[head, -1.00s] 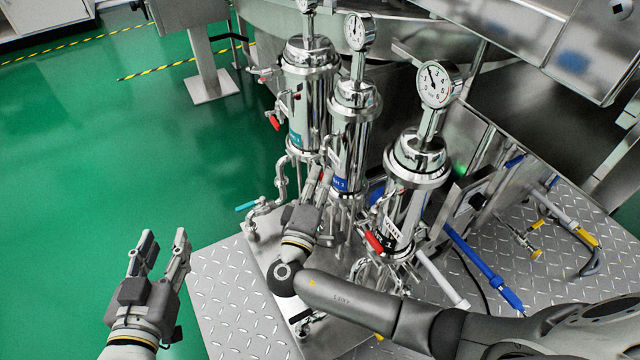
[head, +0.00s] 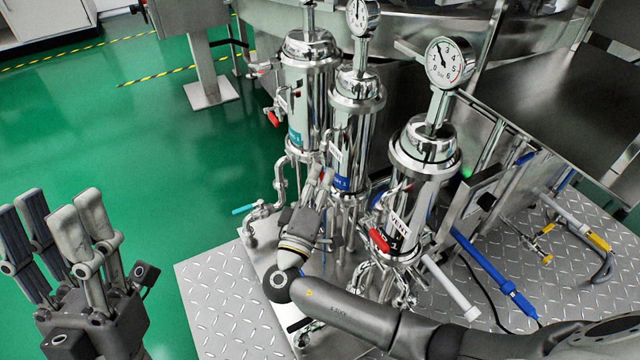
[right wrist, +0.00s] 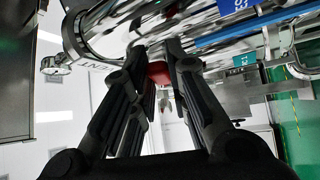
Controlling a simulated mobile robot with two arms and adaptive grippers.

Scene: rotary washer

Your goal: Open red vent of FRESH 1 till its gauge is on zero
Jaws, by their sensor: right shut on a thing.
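The middle steel housing (head: 353,125) has a blue label (head: 342,183) that reads only partly, ending in "1". Its gauge (head: 362,17) is cut by the top edge, and its reading is too small to tell. My right gripper (head: 325,174) is in front of this housing, beside the label. In the right wrist view its fingers are shut on a red vent handle (right wrist: 160,73), mostly hidden between the fingertips. My left gripper (head: 62,232) is open and empty over the green floor at lower left.
The front housing (head: 425,150) has its own gauge (head: 449,62), red handle (head: 379,240) and VENT label. A teal-labelled housing (head: 308,90) with a red handle (head: 272,118) stands at the back left. The green floor at left is clear.

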